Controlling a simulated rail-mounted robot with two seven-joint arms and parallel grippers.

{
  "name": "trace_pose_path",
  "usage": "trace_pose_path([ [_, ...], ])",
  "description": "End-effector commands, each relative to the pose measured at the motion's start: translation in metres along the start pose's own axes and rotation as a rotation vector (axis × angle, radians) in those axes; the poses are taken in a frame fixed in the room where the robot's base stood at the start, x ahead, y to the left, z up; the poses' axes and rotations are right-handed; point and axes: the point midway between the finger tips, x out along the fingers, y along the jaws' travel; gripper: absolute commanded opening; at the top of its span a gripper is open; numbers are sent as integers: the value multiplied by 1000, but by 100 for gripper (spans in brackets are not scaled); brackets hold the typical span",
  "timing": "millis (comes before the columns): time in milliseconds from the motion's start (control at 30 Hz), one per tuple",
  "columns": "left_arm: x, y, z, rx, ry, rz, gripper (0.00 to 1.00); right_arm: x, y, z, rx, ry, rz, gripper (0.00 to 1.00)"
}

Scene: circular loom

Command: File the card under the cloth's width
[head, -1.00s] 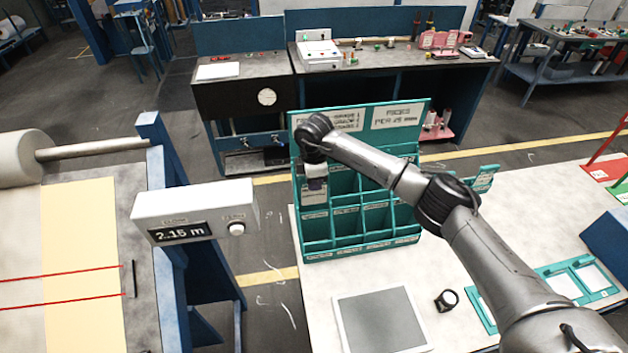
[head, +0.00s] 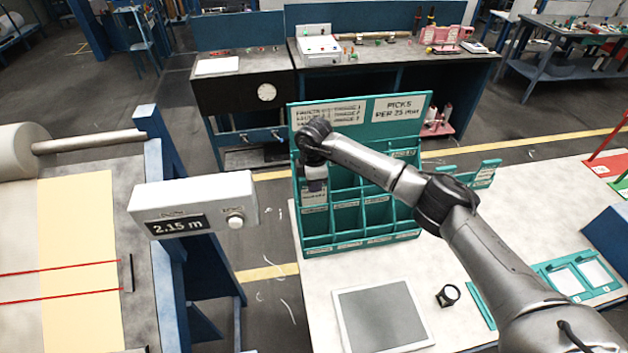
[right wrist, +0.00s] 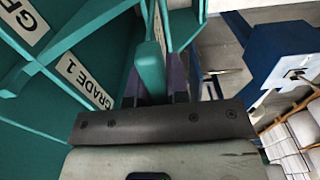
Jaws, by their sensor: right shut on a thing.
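The teal rack (head: 362,245) stands on the pale table, with rows of labelled pockets and header signs, one reading "PICKS PER 25 mm". My right gripper (head: 316,184) points down at its leftmost column. In the right wrist view a teal upright piece (right wrist: 152,65) shows between the fingers, beside a "GRADE 1" label (right wrist: 84,84). The gauge box (head: 195,205) reads 2.15 m. My left gripper is out of view.
Left is the loom bed with yellowish cloth (head: 80,235) and red lines across it. On the table are a grey-topped pad (head: 384,316), a small black ring-shaped item (head: 448,295) and teal trays (head: 575,278).

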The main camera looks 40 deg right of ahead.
Motion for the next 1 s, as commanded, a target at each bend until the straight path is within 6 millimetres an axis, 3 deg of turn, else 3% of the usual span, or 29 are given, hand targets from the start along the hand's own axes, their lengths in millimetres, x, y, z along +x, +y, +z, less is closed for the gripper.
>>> trace_pose_path([
  [233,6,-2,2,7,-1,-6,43,13,0,0,1,-1,-1,0],
  [267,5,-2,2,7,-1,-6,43,11,0,0,0,-1,0,19],
  [533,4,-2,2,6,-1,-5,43,11,0,0,0,0,0,45],
  [833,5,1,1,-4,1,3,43,8,0,0,0,0,0,46],
  [1000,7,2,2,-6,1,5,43,-10,1,0,-1,2,2,46],
])
